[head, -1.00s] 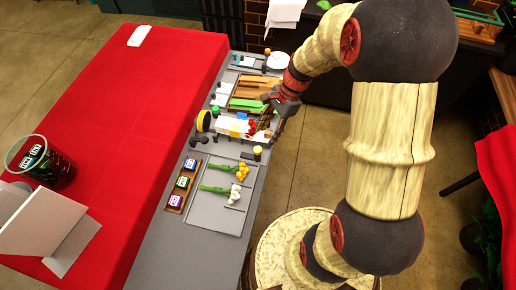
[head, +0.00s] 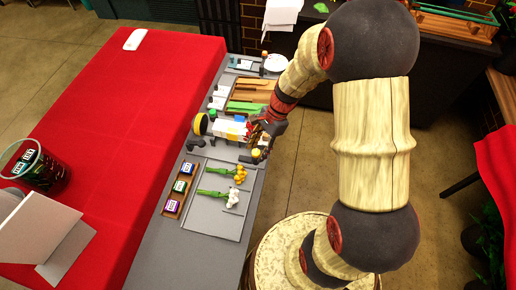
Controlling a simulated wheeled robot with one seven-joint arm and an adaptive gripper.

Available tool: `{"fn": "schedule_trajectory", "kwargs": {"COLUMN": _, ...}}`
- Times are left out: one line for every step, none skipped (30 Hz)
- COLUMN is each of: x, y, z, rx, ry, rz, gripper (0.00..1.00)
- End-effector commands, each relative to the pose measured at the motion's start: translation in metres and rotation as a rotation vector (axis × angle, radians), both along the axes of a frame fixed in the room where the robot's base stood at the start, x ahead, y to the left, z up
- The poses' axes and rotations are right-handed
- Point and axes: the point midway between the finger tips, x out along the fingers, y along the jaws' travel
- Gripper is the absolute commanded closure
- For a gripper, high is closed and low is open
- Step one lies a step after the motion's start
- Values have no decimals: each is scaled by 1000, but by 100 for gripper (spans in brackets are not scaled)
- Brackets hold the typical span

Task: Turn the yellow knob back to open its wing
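The yellow knob (head: 256,153) is a small yellow-topped post at the right edge of the grey station board, just below the white middle section (head: 229,129). My gripper (head: 259,144) is over it, with its fingers pointing down at or around the knob. I cannot tell whether they touch it. The fingers are small and partly mixed with the dark and red parts beside them, so their opening is unclear. The wing belonging to the knob cannot be made out clearly.
A green knob (head: 212,114) and a yellow-faced round piece (head: 200,124) stand at the left of the middle section. Yellow flowers (head: 240,173) and white flowers (head: 232,198) lie below. Labelled blocks sit in a wooden tray (head: 172,207). The red table (head: 110,120) is to the left.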

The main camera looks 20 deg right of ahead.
Motion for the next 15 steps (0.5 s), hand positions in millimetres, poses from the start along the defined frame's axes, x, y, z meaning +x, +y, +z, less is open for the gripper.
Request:
{"fn": "schedule_trajectory", "kwargs": {"x": 0, "y": 0, "z": 0, "rx": 0, "ry": 0, "rz": 0, "gripper": 61}}
{"fn": "schedule_trajectory", "kwargs": {"x": 0, "y": 0, "z": 0, "rx": 0, "ry": 0, "rz": 0, "gripper": 63}}
{"fn": "schedule_trajectory", "kwargs": {"x": 0, "y": 0, "z": 0, "rx": 0, "ry": 0, "rz": 0, "gripper": 65}}
{"fn": "schedule_trajectory", "kwargs": {"x": 0, "y": 0, "z": 0, "rx": 0, "ry": 0, "rz": 0, "gripper": 67}}
{"fn": "schedule_trajectory", "kwargs": {"x": 0, "y": 0, "z": 0, "rx": 0, "ry": 0, "rz": 0, "gripper": 68}}
{"fn": "schedule_trajectory", "kwargs": {"x": 0, "y": 0, "z": 0, "rx": 0, "ry": 0, "rz": 0, "gripper": 71}}
{"fn": "schedule_trajectory", "kwargs": {"x": 0, "y": 0, "z": 0, "rx": 0, "ry": 0, "rz": 0, "gripper": 72}}
{"fn": "schedule_trajectory", "kwargs": {"x": 0, "y": 0, "z": 0, "rx": 0, "ry": 0, "rz": 0, "gripper": 74}}
{"fn": "schedule_trajectory", "kwargs": {"x": 0, "y": 0, "z": 0, "rx": 0, "ry": 0, "rz": 0, "gripper": 76}}
{"fn": "schedule_trajectory", "kwargs": {"x": 0, "y": 0, "z": 0, "rx": 0, "ry": 0, "rz": 0, "gripper": 78}}
{"fn": "schedule_trajectory", "kwargs": {"x": 0, "y": 0, "z": 0, "rx": 0, "ry": 0, "rz": 0, "gripper": 80}}
{"fn": "schedule_trajectory", "kwargs": {"x": 0, "y": 0, "z": 0, "rx": 0, "ry": 0, "rz": 0, "gripper": 82}}
{"fn": "schedule_trajectory", "kwargs": {"x": 0, "y": 0, "z": 0, "rx": 0, "ry": 0, "rz": 0, "gripper": 84}}
{"fn": "schedule_trajectory", "kwargs": {"x": 0, "y": 0, "z": 0, "rx": 0, "ry": 0, "rz": 0, "gripper": 85}}
{"fn": "schedule_trajectory", "kwargs": {"x": 0, "y": 0, "z": 0, "rx": 0, "ry": 0, "rz": 0, "gripper": 88}}
